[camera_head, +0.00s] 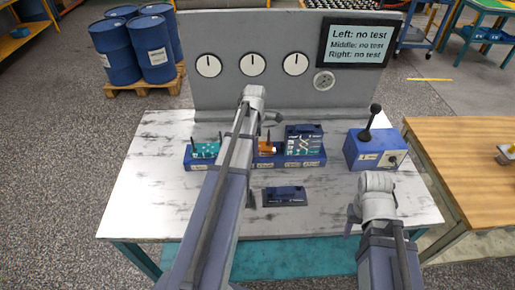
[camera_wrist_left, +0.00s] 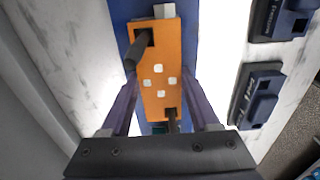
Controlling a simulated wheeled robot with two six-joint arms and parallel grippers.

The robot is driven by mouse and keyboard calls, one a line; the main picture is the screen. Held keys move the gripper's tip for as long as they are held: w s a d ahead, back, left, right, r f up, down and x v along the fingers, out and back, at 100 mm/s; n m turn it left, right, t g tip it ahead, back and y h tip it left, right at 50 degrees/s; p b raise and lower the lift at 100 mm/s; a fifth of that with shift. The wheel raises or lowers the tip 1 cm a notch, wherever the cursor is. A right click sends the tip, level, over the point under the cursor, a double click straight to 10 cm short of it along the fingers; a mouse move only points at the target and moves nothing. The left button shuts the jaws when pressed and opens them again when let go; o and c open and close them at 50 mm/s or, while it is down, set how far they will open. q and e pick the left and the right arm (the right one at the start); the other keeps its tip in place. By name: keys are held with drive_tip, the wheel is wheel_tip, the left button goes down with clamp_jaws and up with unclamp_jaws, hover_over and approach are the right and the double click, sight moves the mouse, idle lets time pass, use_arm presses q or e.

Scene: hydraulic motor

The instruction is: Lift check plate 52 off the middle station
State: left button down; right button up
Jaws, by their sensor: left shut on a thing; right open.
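An orange plate (camera_head: 266,148) with small white squares sits at the middle of the blue station rack (camera_head: 222,164), partly hidden by my left arm. No number is readable on it. In the left wrist view the orange plate (camera_wrist_left: 160,52) lies between the fingers of my left gripper (camera_wrist_left: 159,82), which is shut on its two long sides. Dark pegs stand near both its ends. Whether it is clear of the rack I cannot tell. My right gripper (camera_head: 351,228) is open and empty above the table's front right, its fingers mostly hidden.
A teal plate (camera_head: 206,149) is at the rack's left and a dark block (camera_head: 303,140) at its right. Another dark block (camera_head: 284,196) lies on the table in front. A blue lever box (camera_head: 366,150) stands at right. The gauge panel (camera_head: 225,85) rises behind. The table's left is clear.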

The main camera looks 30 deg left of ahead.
use_arm(q)
drive_tip(key=shift+r, duration=0.15)
wheel_tip(320, 180, up, 12)
drive_tip(key=p, duration=1.2)
idle(0.6)
drive_tip(key=shift+r, duration=0.15)
